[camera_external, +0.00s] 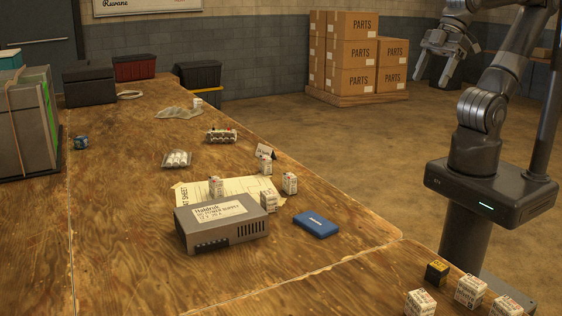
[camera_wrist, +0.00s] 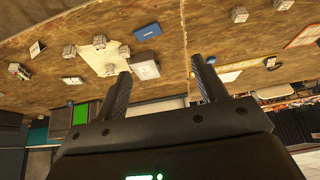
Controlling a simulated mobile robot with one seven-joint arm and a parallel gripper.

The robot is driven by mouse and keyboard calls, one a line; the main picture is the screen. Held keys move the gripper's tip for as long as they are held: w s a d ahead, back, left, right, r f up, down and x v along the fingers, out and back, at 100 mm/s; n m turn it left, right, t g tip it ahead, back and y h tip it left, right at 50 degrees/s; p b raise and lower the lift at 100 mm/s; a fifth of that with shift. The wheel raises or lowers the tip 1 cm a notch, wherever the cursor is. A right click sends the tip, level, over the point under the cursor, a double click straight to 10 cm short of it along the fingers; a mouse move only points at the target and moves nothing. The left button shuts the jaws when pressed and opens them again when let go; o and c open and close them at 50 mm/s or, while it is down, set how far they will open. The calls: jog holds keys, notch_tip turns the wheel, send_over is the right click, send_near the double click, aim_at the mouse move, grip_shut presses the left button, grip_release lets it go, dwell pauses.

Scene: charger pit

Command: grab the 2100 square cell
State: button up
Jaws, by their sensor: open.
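Several small white box-shaped cells with printed labels stand on the wooden bench. One cell (camera_external: 216,186) is behind the grey power supply, and another (camera_external: 289,184) is to its right. A cell (camera_external: 470,291) is among a group at the near right corner. The labels are too small to read, so I cannot tell which is the 2100 square cell. My gripper (camera_external: 434,80) is open and empty, raised beyond the bench's right side. In the wrist view my gripper's fingers (camera_wrist: 161,70) are apart, with the bench and small cells (camera_wrist: 240,14) in the distance.
A grey power supply (camera_external: 222,226) and a blue box (camera_external: 315,224) sit mid-bench. A black and yellow block (camera_external: 437,273) is near the front cells. Dark bins (camera_external: 90,84) and a grey-green case (camera_external: 28,125) stand at the left. Stacked PARTS cartons (camera_external: 355,52) are on the floor behind.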

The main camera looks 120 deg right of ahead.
jog(key=m+g, duration=0.1)
jog(key=g, duration=0.5)
send_over(290, 175)
notch_tip(290, 175, down, 24)
jog(key=shift+a+r, duration=0.1)
jog(key=shift+r, duration=0.05)
notch_tip(290, 175, down, 11)
jog(key=c, duration=1.1)
jog(key=shift+w+r, duration=0.1)
jog(key=shift+c, duration=0.2)
